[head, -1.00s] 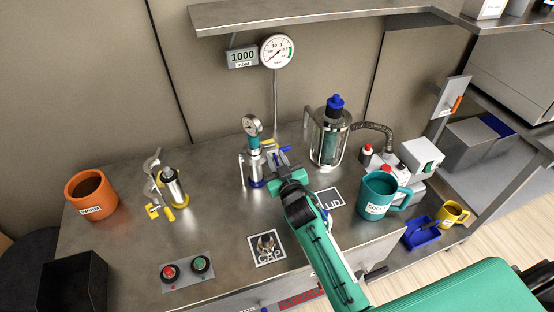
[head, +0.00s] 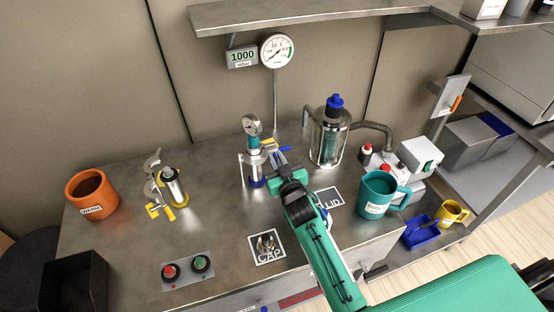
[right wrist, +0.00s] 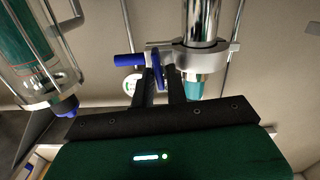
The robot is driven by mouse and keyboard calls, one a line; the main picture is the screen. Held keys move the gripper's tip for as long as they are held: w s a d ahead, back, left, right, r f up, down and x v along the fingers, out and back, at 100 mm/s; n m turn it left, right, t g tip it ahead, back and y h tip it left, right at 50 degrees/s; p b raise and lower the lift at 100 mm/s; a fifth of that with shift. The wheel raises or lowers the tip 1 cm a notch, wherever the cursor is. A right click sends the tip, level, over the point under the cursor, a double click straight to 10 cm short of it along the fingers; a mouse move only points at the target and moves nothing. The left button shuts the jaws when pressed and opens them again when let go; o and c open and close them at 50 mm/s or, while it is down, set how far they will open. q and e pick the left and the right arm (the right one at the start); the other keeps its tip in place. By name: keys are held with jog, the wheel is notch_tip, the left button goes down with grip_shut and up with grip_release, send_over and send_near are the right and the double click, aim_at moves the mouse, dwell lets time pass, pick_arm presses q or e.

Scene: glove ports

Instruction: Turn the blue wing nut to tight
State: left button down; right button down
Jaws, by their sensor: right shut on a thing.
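The blue wing nut (right wrist: 158,72) sits on the metal clamp (right wrist: 188,56) around a steel tube in the right wrist view. My right gripper (right wrist: 158,80) has its two dark fingers on either side of the wing nut and is shut on it. A blue handle (right wrist: 129,60) sticks out to the left beside the nut. In the head view my right gripper (head: 275,166) reaches the clamp side of the gauge-topped stand (head: 254,160); the nut is hard to make out there. My left gripper is not in view.
A glass vessel with a blue top (head: 329,132) stands close to the right of the stand. A yellow-footed clamp fixture (head: 174,187) and an orange mug (head: 91,195) are at the left. A teal mug (head: 376,195) is at the right.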

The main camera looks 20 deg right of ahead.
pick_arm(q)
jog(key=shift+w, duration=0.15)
pick_arm(e)
jog(key=c, duration=1.7)
grip_release()
jog(key=shift+s, duration=0.1)
